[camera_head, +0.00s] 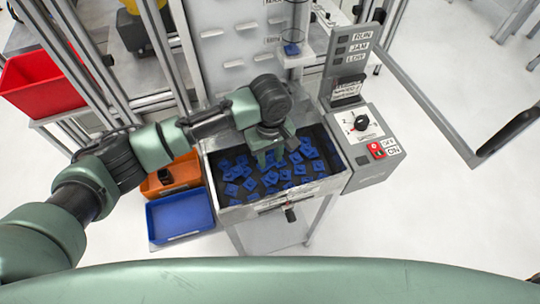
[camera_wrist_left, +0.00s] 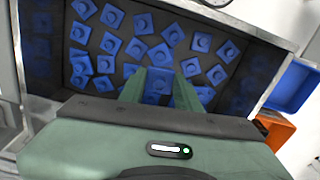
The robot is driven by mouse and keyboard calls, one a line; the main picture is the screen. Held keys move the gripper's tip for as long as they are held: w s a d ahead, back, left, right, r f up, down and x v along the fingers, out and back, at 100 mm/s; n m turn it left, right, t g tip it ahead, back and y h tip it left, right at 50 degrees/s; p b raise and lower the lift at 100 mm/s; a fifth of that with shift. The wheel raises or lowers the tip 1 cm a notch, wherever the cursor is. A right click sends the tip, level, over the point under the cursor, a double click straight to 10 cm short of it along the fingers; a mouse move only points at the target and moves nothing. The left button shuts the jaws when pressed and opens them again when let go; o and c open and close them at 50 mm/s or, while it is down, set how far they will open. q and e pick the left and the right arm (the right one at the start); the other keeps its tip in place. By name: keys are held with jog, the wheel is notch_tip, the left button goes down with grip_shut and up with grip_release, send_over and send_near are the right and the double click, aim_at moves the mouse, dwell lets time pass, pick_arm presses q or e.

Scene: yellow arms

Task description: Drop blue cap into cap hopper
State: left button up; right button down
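The cap hopper (camera_head: 327,185) is an open metal bin with a dark inside and many loose blue caps on its floor. My left gripper (camera_head: 270,160) is over the hopper's back part and points down into it. In the left wrist view, a blue cap (camera_wrist_left: 158,84) fills the gap between the two green fingers of my left gripper (camera_wrist_left: 159,88); it looks held there, above the loose caps. The fingers hide part of this cap. My right gripper does not show in either view.
A blue tray (camera_head: 181,216) and an orange bin (camera_head: 170,178) stand left of the hopper. A control box (camera_head: 364,135) with a knob and a red switch stands at its right. A red bin (camera_head: 42,83) is at the far left. Metal posts stand behind the arm.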

aim_at(270, 159)
pick_arm(q)
jog(key=o, duration=0.4)
jog(key=shift+r, duration=0.1)
notch_tip(270, 159, up, 8)
jog(key=shift+f+b, duration=0.15)
jog(key=shift+b, duration=0.65)
jog(key=shift+f, duration=0.1)
